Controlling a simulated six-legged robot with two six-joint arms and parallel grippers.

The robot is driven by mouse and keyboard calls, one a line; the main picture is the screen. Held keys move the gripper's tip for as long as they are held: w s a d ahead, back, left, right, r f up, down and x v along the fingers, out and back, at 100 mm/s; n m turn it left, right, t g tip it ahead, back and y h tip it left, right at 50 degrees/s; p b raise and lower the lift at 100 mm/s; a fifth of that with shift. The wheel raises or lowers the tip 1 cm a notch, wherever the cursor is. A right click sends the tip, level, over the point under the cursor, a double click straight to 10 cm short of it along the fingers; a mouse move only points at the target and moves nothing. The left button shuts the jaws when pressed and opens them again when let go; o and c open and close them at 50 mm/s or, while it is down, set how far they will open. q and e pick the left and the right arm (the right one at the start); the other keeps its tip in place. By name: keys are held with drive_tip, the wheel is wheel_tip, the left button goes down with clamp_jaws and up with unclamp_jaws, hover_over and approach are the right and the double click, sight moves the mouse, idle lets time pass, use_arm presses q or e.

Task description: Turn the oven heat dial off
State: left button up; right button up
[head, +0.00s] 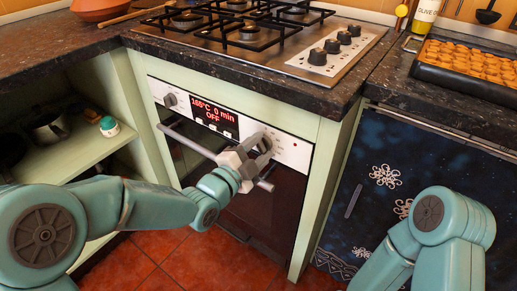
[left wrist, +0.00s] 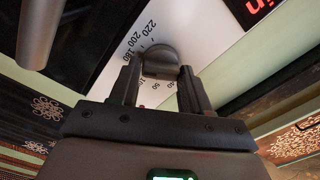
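The oven front has a white control panel (head: 293,152) with a lit red display (head: 213,115) that reads 165°C, 0 min and OFF. My left gripper (head: 252,150) is at the panel's right part, in front of the dial there, and hides most of it. In the left wrist view the dark round heat dial (left wrist: 158,60) lies between the fingertips of my left gripper (left wrist: 158,84), with temperature numbers around it. One finger is on each side, close to the dial; I cannot tell whether they press on it. My right gripper is out of view.
Another knob (head: 170,99) is left of the display. The oven door handle bar (head: 188,139) runs below the panel, close under my left gripper. A cooktop with several black knobs (head: 333,46) is above. A tray of baked pieces (head: 455,74) stands on the right counter.

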use_arm(q)
drive_tip(key=c, duration=0.5)
